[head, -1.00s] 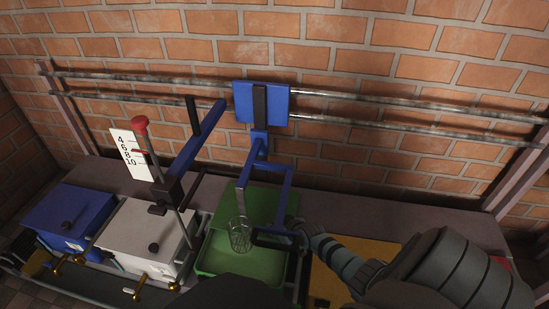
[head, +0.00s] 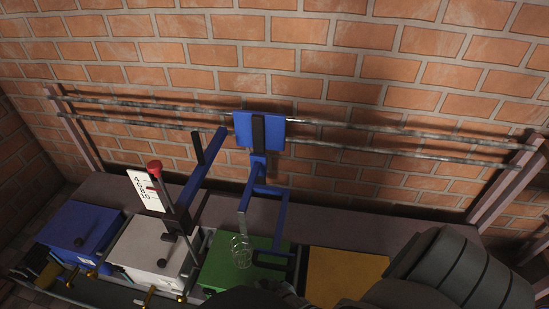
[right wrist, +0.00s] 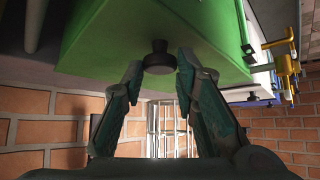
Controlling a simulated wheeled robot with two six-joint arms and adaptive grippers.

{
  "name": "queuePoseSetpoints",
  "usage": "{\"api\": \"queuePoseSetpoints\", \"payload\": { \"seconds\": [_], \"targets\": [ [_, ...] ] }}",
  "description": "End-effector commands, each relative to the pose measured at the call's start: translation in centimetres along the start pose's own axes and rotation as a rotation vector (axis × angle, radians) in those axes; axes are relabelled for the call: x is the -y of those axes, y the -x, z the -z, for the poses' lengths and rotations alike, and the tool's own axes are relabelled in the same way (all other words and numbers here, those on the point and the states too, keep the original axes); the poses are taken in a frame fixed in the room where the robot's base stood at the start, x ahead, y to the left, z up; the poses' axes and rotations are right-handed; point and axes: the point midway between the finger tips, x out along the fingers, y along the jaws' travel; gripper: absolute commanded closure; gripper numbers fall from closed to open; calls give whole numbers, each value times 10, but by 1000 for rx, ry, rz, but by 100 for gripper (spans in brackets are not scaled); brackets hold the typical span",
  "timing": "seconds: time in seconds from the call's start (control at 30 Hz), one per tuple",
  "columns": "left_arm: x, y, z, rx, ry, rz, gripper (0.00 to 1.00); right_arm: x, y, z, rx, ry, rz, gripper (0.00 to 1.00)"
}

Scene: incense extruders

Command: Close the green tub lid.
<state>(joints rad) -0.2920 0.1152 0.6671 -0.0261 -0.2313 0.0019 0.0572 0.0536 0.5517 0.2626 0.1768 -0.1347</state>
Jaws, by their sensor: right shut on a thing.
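The green tub lid (head: 222,266) shows as one broad, flat green surface in the head view. It looks down over its tub, but whether it is fully seated cannot be told. In the right wrist view, the green lid (right wrist: 110,40) carries a black knob (right wrist: 159,56). My right gripper (right wrist: 158,70) has its fingers on either side of that knob and is shut on it. In the head view my right gripper (head: 284,290) is partly hidden at the bottom, by the front of the green tub. My left gripper is not in view.
A clear cylinder (head: 241,252) and a blue frame (head: 268,190) stand over the green lid. A white tub (head: 150,255) and a blue tub (head: 82,232) are to its left, a yellow one (head: 345,275) to its right. Brass taps (head: 150,297) line the front.

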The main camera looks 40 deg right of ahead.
Motion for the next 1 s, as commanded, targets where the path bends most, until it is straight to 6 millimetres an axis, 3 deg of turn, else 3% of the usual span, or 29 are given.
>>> {"api": "queuePoseSetpoints", "payload": {
  "seconds": [0.43, 0.47, 0.6, 1.0],
  "targets": [
    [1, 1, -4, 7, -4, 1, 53, 12, 2, -4, 5, 11, 12, 100],
    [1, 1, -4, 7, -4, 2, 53, 12, 2, -4, 5, 11, 12, 71],
    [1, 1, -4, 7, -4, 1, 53, 11, 2, -4, 5, 10, 11, 53],
    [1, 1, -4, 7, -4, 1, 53, 9, 1, -3, 1, 9, 8, 53]
  ]
}}
